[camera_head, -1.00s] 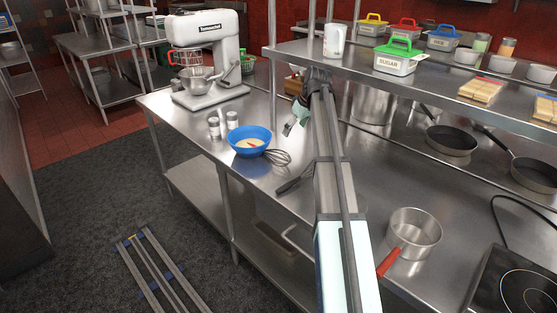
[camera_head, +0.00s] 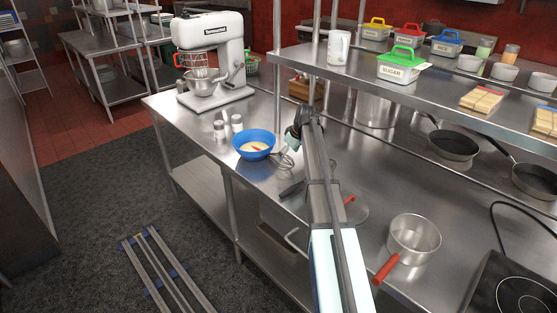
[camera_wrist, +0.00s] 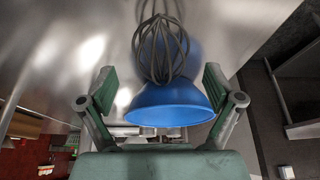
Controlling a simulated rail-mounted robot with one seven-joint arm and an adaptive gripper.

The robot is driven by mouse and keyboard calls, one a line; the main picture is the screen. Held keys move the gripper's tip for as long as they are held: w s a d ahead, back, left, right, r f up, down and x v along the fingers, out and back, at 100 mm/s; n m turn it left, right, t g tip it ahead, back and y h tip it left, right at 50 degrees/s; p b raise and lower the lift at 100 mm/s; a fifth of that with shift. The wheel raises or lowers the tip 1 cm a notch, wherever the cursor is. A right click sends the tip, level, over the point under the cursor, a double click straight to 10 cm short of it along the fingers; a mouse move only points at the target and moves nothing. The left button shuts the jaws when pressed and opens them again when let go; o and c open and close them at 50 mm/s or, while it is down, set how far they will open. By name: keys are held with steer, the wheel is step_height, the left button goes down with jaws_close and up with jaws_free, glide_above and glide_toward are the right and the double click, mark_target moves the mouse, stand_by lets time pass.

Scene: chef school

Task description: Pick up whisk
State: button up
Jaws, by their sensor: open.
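The whisk (camera_head: 284,160) lies on the steel counter just right of the blue bowl (camera_head: 253,156). Its wire loops show in the camera_head view; the arm hides part of it. In the camera_wrist view the whisk's wire head (camera_wrist: 160,52) is at the top middle, in front of the blue bowl (camera_wrist: 168,106). My gripper (camera_wrist: 160,88) is open and empty, its green fingers spread left and right with the wire head between and beyond them. In the camera_head view my gripper (camera_head: 293,140) is near the whisk, partly hidden by my arm.
Two white shakers (camera_head: 237,123) stand behind the bowl, and a stand mixer (camera_head: 213,62) is at the far left. A dark flat tool (camera_head: 291,190) lies near the counter's front edge. A red-handled pot (camera_head: 414,237) stands to the right. A shelf (camera_head: 420,92) overhangs the back.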

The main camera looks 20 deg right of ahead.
mark_target(286, 157)
steer(key=shift+p+x, duration=1.15)
steer(key=shift+x, duration=1.2)
steer(key=shift+a, duration=0.1)
steer(key=c, duration=1.4)
steer(key=shift+r+b, duration=0.25)
steer(key=shift+b, duration=0.5)
